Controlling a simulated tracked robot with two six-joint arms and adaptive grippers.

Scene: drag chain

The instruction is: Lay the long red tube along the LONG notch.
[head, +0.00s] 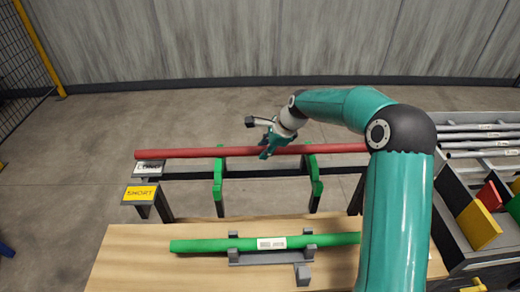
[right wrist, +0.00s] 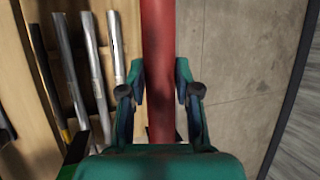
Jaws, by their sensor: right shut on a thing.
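The long red tube (head: 195,153) lies level from left to right at the back of a dark rack with two green brackets (head: 218,182). My right gripper (head: 268,150) is shut on it near its middle. In the right wrist view the red tube (right wrist: 160,60) runs between the fingers (right wrist: 160,92). Its left end is at the back edge of the white plate marked LONG (head: 148,168); its right end passes behind my right arm. I cannot tell whether the tube touches the notch or hangs just above it. My left gripper is not in view.
A yellow SHORT plate (head: 140,193) stands in front of the LONG one. A green tube (head: 205,245) lies in grey holders on the wooden table (head: 130,265). The floor behind the rack is clear.

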